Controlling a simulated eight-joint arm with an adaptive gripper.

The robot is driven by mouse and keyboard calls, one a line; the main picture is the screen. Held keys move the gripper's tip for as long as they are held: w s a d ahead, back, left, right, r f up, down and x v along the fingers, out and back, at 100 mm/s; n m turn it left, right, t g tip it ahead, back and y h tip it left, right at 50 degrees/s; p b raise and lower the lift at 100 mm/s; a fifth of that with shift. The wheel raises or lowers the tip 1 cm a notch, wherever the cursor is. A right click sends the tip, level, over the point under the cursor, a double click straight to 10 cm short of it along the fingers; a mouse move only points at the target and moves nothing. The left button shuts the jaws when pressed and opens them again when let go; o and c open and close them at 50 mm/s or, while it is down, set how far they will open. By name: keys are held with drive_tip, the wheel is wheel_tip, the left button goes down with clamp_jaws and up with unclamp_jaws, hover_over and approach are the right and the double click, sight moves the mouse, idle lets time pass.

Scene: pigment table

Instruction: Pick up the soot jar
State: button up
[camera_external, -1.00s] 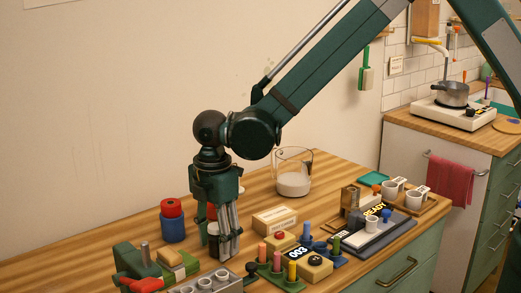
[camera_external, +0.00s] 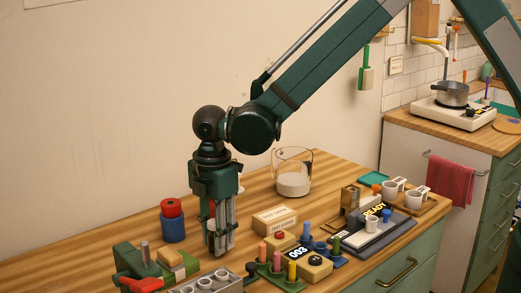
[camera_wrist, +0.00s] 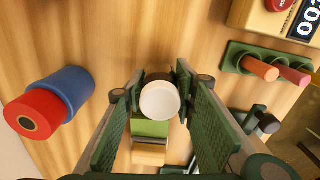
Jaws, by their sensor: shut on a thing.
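My gripper (camera_external: 220,250) points down over the wooden table. In the wrist view its fingers (camera_wrist: 160,100) are closed around a round, white-topped jar (camera_wrist: 160,100). The jar sits upright between the finger pads as seen from above. No label on it shows, so I cannot read whether it is the soot jar. In the external view the fingers mostly hide it, and I cannot tell how far it is off the table.
A blue jar with a red lid (camera_external: 172,221) stands left of my gripper; it also shows in the wrist view (camera_wrist: 50,100). A grey block with holes (camera_external: 207,284) is in front. A cream box (camera_external: 274,220) and peg racks (camera_external: 282,273) are right. A glass beaker (camera_external: 293,175) stands behind.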

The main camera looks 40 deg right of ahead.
wheel_tip(320, 180, up, 9)
drive_tip(key=shift+f, duration=0.1)
idle(0.4)
idle(0.5)
